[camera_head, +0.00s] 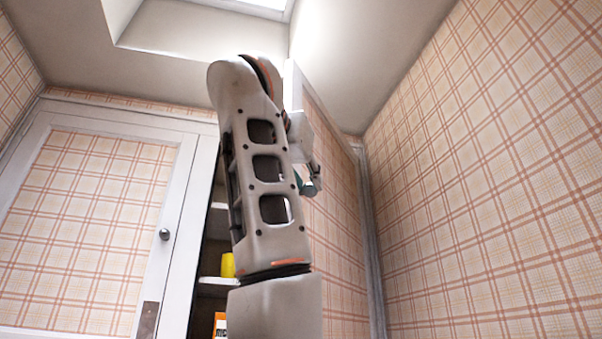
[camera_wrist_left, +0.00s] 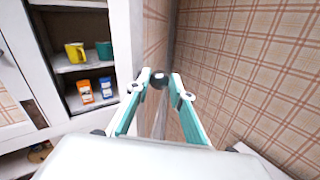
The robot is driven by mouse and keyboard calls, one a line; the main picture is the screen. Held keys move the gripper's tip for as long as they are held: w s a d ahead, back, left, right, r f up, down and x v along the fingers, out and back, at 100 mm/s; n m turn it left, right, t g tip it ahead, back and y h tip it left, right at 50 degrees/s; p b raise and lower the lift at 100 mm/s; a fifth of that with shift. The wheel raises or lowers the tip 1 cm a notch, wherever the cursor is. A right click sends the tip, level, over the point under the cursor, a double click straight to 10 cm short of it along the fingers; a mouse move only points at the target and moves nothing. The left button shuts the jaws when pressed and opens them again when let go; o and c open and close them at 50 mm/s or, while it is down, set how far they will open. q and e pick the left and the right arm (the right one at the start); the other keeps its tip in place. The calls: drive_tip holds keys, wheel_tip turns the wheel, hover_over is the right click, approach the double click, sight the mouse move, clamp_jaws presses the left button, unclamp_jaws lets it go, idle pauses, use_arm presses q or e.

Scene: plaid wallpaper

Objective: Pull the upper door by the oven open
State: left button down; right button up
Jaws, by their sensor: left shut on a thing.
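The upper door (camera_head: 335,230), a plaid panel in a white frame, stands swung open on the right of the cupboard in the head view. Its plaid face also shows in the left wrist view (camera_wrist_left: 156,35). My left gripper (camera_wrist_left: 160,78) is shut on the door's small round dark knob (camera_wrist_left: 159,81), with teal fingers on either side of it. In the head view my left arm covers the middle of the picture and hides part of the door and the opening. Only a bit of the left gripper (camera_head: 311,180) shows there, beside the door.
The open cupboard has white shelves (camera_wrist_left: 82,66) with a yellow mug (camera_wrist_left: 74,52), a teal mug (camera_wrist_left: 104,50), an orange box (camera_wrist_left: 85,91) and a blue box (camera_wrist_left: 105,87). A shut plaid door (camera_head: 90,220) is at left. A plaid wall (camera_head: 490,180) stands close on the right.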

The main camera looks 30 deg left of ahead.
use_arm(q)
drive_tip(key=shift+w+d+f, duration=0.1)
drive_tip(key=shift+w+d, duration=0.2)
drive_tip(key=shift+w, duration=0.1)
use_arm(e)
drive_tip(key=shift+d, duration=0.3)
use_arm(q)
drive_tip(key=c, duration=2.1)
unclamp_jaws()
drive_tip(key=o, duration=0.4)
drive_tip(key=shift+w+f, duration=0.1)
drive_tip(key=shift+w, duration=0.15)
drive_tip(key=shift+w+d+f, duration=0.15)
drive_tip(key=shift+w, duration=0.15)
use_arm(e)
drive_tip(key=shift+w+f, duration=0.2)
use_arm(q)
drive_tip(key=shift+w, duration=0.15)
